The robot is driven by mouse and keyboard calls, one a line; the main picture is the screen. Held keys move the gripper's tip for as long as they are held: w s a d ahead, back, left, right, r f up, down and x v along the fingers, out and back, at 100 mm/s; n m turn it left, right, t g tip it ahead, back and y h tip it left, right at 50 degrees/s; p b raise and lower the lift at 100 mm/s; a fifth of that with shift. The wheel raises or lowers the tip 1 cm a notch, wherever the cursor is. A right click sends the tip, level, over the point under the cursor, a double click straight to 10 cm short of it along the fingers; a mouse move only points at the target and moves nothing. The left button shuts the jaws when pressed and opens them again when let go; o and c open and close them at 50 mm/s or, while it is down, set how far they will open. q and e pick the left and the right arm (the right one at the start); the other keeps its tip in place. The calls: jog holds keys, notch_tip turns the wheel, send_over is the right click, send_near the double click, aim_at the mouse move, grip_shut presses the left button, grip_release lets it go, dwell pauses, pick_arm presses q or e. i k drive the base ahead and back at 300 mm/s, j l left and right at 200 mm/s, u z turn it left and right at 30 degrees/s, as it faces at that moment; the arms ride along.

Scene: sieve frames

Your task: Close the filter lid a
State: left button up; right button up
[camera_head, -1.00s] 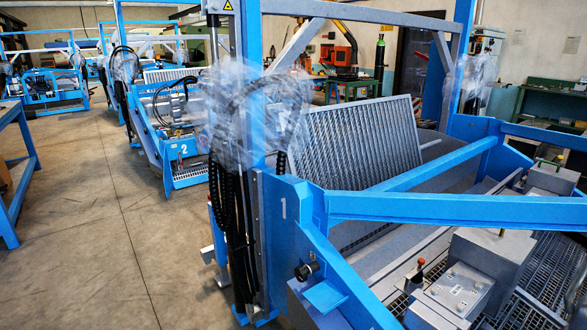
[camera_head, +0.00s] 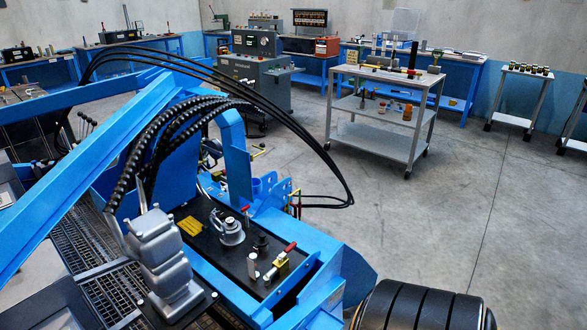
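No part in the head view can be surely told as filter lid a. A blue machine frame (camera_head: 75,190) fills the left side. It carries a black plate (camera_head: 205,247) with a round grey metal fitting (camera_head: 231,232), a black knob (camera_head: 261,242), a short metal cylinder (camera_head: 252,263) and a brass valve with a red handle (camera_head: 281,265). The round fitting may be a filter with its lid, but it is too small to tell whether it is open or closed. Neither of my grippers is in view.
Black hoses (camera_head: 290,130) arch over the machine. A grey lever housing (camera_head: 162,258) stands beside the plate, and a black ribbed roller (camera_head: 420,308) is at the bottom. A grey trolley (camera_head: 378,130) and a control cabinet (camera_head: 250,85) stand behind. The concrete floor (camera_head: 440,215) at right is clear.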

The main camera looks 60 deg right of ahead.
aim_at(204, 229)
jog(key=z, duration=1.2)
